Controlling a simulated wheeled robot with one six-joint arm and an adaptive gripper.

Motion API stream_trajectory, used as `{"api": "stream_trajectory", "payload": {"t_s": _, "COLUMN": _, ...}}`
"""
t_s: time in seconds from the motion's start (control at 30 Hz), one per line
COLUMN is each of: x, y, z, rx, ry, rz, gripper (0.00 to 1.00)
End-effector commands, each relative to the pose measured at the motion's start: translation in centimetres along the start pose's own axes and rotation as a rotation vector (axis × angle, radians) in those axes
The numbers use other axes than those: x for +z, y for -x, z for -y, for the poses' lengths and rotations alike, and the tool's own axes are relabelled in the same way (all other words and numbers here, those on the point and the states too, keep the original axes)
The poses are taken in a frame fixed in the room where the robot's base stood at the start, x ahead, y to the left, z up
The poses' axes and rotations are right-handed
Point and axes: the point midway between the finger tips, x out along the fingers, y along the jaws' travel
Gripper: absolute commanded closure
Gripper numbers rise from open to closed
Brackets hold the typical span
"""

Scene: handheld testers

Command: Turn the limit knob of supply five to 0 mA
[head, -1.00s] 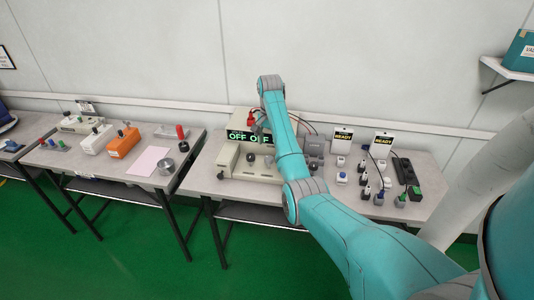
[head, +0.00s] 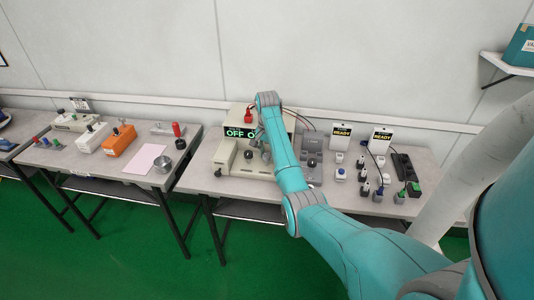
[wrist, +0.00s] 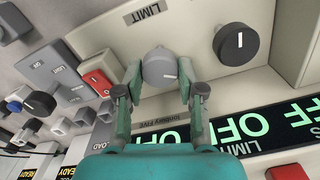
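My gripper (wrist: 159,73) straddles this grey knob, one finger on each side. The fingers stand apart; contact with the knob is not clear. A black knob (wrist: 236,43) with a white line is to the right in the wrist view. In the head view the supply (head: 224,158) is partly hidden by my arm.
Chargers, black testers and READY signs (head: 341,131) fill the bench's right side. The left bench holds an orange box (head: 119,141) and a pink sheet (head: 147,158).

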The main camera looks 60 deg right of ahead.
Motion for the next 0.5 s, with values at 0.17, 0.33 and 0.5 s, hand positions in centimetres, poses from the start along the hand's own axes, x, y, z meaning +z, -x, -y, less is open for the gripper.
{"api": "stream_trajectory", "payload": {"t_s": 0.17, "x": 0.01, "y": -0.02, "z": 0.01, "rx": 0.0, "ry": 0.0, "rz": 0.0, "gripper": 0.96}}
{"api": "stream_trajectory", "payload": {"t_s": 0.33, "x": 0.01, "y": -0.03, "z": 0.02, "rx": 0.0, "ry": 0.013, "rz": 0.0, "gripper": 0.96}}
{"api": "stream_trajectory", "payload": {"t_s": 0.5, "x": 0.0, "y": -0.03, "z": 0.04, "rx": 0.0, "ry": 0.068, "rz": 0.0, "gripper": 0.96}}
